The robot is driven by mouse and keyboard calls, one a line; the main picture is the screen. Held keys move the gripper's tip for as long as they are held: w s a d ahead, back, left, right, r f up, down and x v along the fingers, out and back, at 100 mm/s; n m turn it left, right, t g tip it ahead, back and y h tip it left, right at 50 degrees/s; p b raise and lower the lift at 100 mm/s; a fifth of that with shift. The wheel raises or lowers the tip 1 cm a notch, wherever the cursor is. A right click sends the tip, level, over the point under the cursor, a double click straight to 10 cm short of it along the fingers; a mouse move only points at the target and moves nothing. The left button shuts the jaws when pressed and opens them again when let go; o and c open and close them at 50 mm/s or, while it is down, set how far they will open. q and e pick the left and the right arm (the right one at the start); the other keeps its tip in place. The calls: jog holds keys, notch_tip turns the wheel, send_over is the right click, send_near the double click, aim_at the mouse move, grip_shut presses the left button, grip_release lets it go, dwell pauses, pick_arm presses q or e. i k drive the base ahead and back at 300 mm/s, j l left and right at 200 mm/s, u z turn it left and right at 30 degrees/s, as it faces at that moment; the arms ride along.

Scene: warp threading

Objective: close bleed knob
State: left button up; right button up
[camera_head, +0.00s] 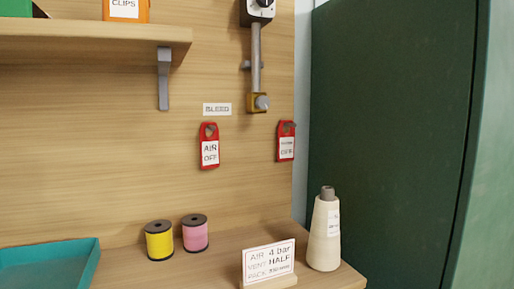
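A white label reading BLEED (217,109) is fixed to the wooden back panel in the camera_head view. To its right, a small grey knob (262,102) sits on a brass-coloured block (252,101) at the lower end of a grey vertical pipe (256,58). The knob appears to be the bleed knob; I cannot tell from this view whether it is open or closed. Neither of my grippers shows in this view.
Red tags, one reading AIR OFF (210,152) and another (286,147), hang below. A shelf (90,42) juts out at upper left. Yellow (159,241) and pink (195,234) spools, a sign (269,262), a cone (324,233) and a teal tray (85,266) occupy the worktop.

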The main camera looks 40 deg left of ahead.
aim_at(262, 102)
jog(key=u, duration=0.95)
